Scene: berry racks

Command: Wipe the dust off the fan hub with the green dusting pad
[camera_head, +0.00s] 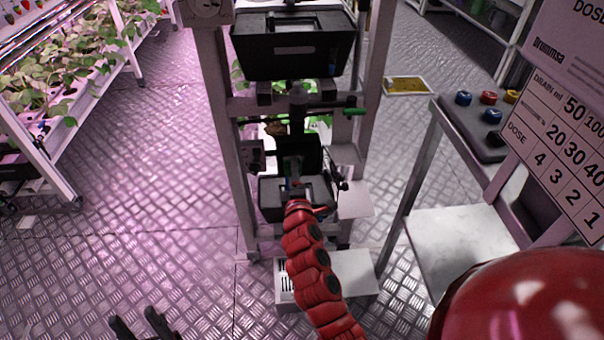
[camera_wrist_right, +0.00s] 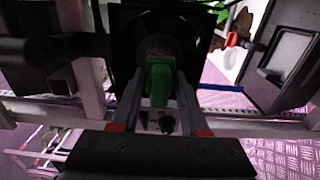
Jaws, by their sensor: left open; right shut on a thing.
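My right gripper (camera_wrist_right: 159,76) is shut on the green dusting pad (camera_wrist_right: 158,88), which sits between its fingers in the right wrist view. Just beyond the pad is a round, dull brownish disc, which looks like the fan hub (camera_wrist_right: 158,46), inside a dark housing. The pad's far end overlaps the hub's lower edge in the picture; I cannot tell whether they touch. In the head view my red right arm reaches into the rack's lower part, and the hub cannot be made out there. My left gripper (camera_head: 142,326) is open and empty at the bottom left, over the floor.
A metal rack (camera_head: 222,150) stands ahead with a black tray (camera_head: 290,62) on top. Crossbars and dark boxes crowd around my right gripper. A plant rack (camera_head: 35,150) is at left. A side table (camera_head: 455,235) and a dosing sign (camera_head: 560,130) are at right. The left floor is clear.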

